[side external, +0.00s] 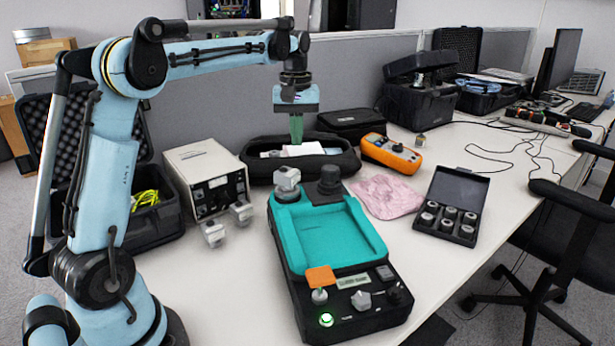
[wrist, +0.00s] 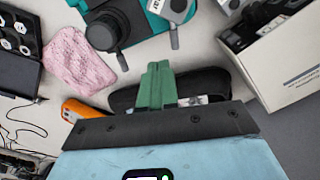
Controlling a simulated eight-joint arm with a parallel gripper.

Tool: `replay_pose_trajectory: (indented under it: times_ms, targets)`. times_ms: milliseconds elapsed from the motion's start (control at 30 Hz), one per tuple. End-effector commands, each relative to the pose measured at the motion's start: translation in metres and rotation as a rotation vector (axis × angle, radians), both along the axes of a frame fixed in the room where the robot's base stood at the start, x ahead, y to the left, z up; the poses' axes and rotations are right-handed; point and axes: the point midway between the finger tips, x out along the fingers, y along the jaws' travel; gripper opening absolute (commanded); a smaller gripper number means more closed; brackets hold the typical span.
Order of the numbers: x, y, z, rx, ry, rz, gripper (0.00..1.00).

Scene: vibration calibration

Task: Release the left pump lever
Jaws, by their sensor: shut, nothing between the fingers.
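A black device with a teal tray (side external: 331,236) stands on the white table. Its front panel carries an orange tab (side external: 321,277) on a small silver post at the left, a silver knob (side external: 361,300), a black knob (side external: 394,292) and a lit green button (side external: 326,320). A silver block (side external: 287,184) and a black round part (side external: 329,181) sit at its far end. I cannot tell which part is the left pump lever. My gripper (side external: 297,143), with green fingers, is shut and empty above the black pouch, behind the device. The closed fingers also show in the wrist view (wrist: 156,84).
The open black pouch (side external: 345,163) lies under my gripper. An instrument box (side external: 207,178) and silver cubes (side external: 214,235) stand left of the device. An orange meter (side external: 391,153), pink cloth (side external: 388,196) and weight case (side external: 451,207) lie to the right. The table's front right is clear.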

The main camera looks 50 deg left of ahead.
Motion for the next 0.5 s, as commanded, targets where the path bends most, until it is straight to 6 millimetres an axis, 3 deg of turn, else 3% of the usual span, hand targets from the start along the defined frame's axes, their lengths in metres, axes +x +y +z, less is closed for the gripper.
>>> replay_pose_trajectory:
  times_ms: [500]
  targets:
    - [0.0, 0.001, -0.024, -0.001, 0.003, 0.006, 0.0]
